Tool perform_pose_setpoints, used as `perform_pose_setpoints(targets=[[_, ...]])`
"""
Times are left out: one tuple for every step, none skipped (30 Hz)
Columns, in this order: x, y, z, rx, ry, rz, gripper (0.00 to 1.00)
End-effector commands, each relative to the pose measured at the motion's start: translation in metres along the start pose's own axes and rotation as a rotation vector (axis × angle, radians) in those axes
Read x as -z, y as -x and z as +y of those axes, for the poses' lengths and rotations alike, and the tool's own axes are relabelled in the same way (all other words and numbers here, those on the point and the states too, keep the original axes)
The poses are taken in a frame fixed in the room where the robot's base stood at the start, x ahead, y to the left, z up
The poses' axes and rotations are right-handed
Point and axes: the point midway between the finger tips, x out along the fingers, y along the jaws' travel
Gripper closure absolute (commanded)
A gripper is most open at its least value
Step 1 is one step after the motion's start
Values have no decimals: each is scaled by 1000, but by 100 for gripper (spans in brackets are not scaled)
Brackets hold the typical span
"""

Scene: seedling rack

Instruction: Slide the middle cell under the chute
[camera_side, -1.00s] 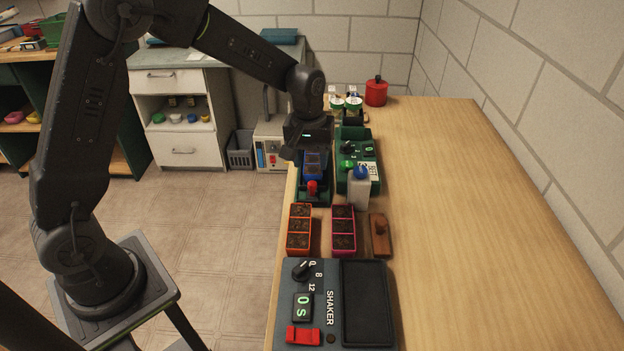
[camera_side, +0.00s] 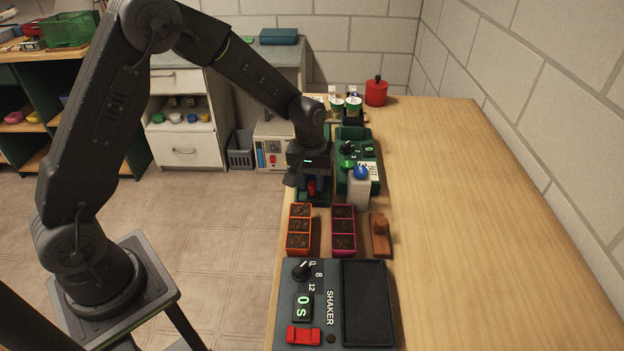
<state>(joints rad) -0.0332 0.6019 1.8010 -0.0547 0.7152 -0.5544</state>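My gripper (camera_side: 306,183) points down over the dark green slide base (camera_side: 320,199) at the bench's left edge. The green machine (camera_side: 357,140) with a dial and small display stands right beside the base. The chute cannot be clearly made out.
A white bottle with a blue cap (camera_side: 360,190) stands close right of my gripper. In front are an orange cell tray (camera_side: 288,250), a magenta cell tray (camera_side: 333,250), a wooden block (camera_side: 380,238) and the shaker (camera_side: 320,310). The bench's right side is clear.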

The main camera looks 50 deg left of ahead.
Motion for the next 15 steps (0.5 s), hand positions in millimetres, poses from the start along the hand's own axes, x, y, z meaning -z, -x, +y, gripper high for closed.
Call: perform_pose_setpoints(targets=[[0, 0, 0, 0, 0, 0, 78], [0, 0, 0, 0, 0, 0, 81], [0, 0, 0, 0, 0, 0, 85], [0, 0, 0, 0, 0, 0, 88], [0, 0, 0, 0, 0, 0, 91], [0, 0, 0, 0, 0, 0, 95], [0, 0, 0, 0, 0, 0, 98], [0, 0, 0, 0, 0, 0, 100], [0, 0, 0, 0, 0, 0, 100], [0, 0, 0, 0, 0, 0, 100], [0, 0, 0, 0, 0, 0, 100], [0, 0, 0, 0, 0, 0, 100], [0, 0, 0, 0, 0, 0, 100], [0, 0, 0, 0, 0, 0, 100], [0, 0, 0, 0, 0, 0, 100]])
